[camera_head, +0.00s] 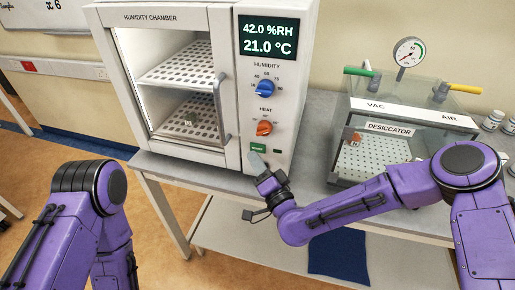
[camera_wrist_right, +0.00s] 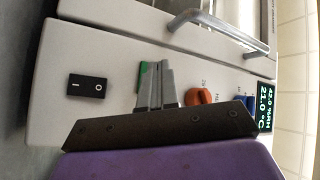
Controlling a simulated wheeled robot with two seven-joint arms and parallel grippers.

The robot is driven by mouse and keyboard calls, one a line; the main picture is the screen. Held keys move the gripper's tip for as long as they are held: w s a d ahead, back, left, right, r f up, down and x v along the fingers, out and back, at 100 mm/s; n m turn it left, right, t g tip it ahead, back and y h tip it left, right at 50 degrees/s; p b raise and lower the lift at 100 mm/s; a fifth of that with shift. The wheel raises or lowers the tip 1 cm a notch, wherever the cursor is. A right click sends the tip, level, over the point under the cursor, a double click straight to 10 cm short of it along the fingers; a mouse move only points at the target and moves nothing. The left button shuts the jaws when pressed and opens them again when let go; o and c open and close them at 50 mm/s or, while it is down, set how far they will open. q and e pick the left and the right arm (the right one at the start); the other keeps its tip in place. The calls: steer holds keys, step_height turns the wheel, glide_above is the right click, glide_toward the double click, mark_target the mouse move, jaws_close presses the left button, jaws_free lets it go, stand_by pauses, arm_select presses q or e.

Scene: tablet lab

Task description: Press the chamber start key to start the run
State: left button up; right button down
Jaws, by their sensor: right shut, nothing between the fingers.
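The humidity chamber (camera_head: 165,17) stands on the bench with its display (camera_head: 268,38) reading 42.0 %RH and 21.0 °C. The green key (camera_head: 257,147) is low on its front panel, under the orange heat knob (camera_head: 264,128). My right gripper (camera_head: 255,158) is shut and empty, its fingertips just below the green key in the head view. In the right wrist view the shut fingers (camera_wrist_right: 158,80) partly cover the green key (camera_wrist_right: 142,76). I cannot tell whether they touch it. My left arm shows at the left, but its gripper is out of view.
A blue humidity knob (camera_head: 264,88) sits above the orange one. A black rocker switch (camera_wrist_right: 88,88) shows on the chamber in the wrist view. The glass desiccator (camera_head: 390,128) stands to the right. The chamber door handle (camera_head: 221,108) is left of the panel.

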stand_by(0.4)
steer(key=shift+w+d, duration=0.1)
steer(key=shift+w, duration=0.3)
steer(key=shift+w+d+b, duration=0.15)
steer(key=shift+w+b, duration=0.15)
steer(key=shift+b, duration=0.15)
stand_by(0.6)
steer(key=shift+s+a, duration=0.25)
steer(key=shift+s, duration=0.45)
steer(key=shift+s+a+b, duration=0.25)
steer(key=shift+s+b, duration=0.1)
steer(key=shift+s, duration=0.45)
steer(key=shift+s+a+b, duration=0.25)
steer(key=shift+s+b, duration=0.1)
steer(key=shift+s, duration=0.45)
steer(key=shift+s+a+b, duration=0.25)
steer(key=shift+s+b, duration=0.1)
steer(key=shift+s, duration=0.45)
